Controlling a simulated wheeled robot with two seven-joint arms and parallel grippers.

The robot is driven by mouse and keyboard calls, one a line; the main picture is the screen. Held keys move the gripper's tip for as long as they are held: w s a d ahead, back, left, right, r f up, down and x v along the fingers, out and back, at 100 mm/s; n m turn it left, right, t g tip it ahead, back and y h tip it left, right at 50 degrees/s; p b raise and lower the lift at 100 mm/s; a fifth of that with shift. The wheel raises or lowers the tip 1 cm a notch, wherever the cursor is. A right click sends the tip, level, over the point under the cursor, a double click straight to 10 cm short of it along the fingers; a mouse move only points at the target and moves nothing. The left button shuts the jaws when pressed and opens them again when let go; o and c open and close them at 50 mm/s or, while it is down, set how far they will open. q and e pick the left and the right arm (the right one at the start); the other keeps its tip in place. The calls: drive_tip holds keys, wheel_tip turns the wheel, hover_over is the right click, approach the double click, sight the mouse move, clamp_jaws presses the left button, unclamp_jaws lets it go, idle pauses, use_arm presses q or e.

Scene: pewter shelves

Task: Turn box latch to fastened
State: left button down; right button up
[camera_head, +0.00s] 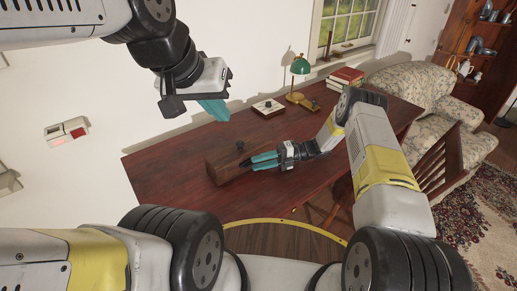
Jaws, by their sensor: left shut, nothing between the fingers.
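A brown wooden box (222,172) sits on the dark red-brown table, left of its middle. A small dark fitting (240,146) shows at its upper edge; I cannot tell whether it is the latch or how it is turned. My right gripper (254,162) reaches in from the right, its two teal fingers pointing left at the box and covering part of it. Whether they touch the box, and whether they are apart or closed, is unclear. My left gripper (216,114) is shut and empty, raised above the table's back left side, away from the box.
The table (165,180) has bare surface left of the box. A white plate-like item (267,107) with a dark knob, a green-shaded lamp (300,66) and stacked books (346,77) stand at the back. A chair (440,160) and a floral sofa (425,88) are at the right.

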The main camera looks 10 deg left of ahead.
sight(248, 164)
drive_tip(key=shift+x, duration=1.25)
clamp_jaws()
